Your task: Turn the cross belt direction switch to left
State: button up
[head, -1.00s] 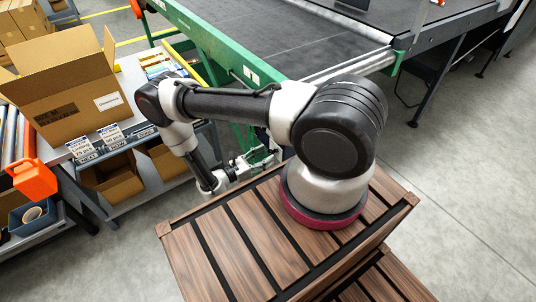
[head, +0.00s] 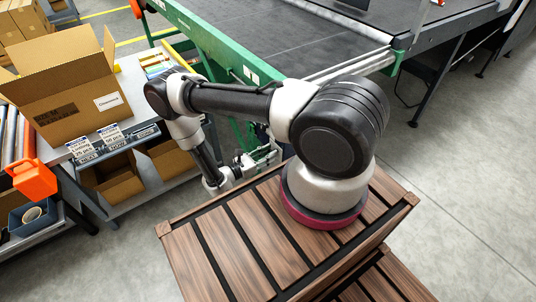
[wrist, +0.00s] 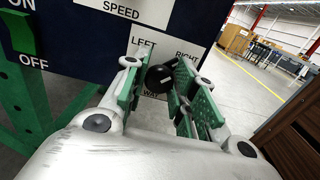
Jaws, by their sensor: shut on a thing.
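The cross belt direction switch is a round black knob (wrist: 158,79) with a pale mark on its face, on a white plate lettered LEFT (wrist: 144,43) and RIGHT (wrist: 187,55) in the wrist view. A lower label is partly hidden by the knob and fingers. My gripper (wrist: 157,77) has its green-padded fingers on either side of the knob and is shut on it. I cannot tell for certain which way the knob points. In the head view my gripper (head: 262,157) is beside the green machine frame, and the knob is hidden.
A green switch (wrist: 20,34) marked ON and OFF and a SPEED label (wrist: 121,10) are on the same dark panel. The green-framed belt conveyor (head: 290,40) is behind my arm. A bench with an open carton (head: 70,85) stands left. Open floor lies right.

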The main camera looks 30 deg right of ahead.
jog(key=shift+n, duration=0.3)
jog(key=n, duration=1.7)
jog(key=shift+w+f, duration=0.15)
jog(key=shift+w, duration=0.05)
jog(key=shift+a, duration=0.1)
jog(key=o, duration=1)
jog(key=a, duration=1.2)
jog(key=shift+s, duration=0.25)
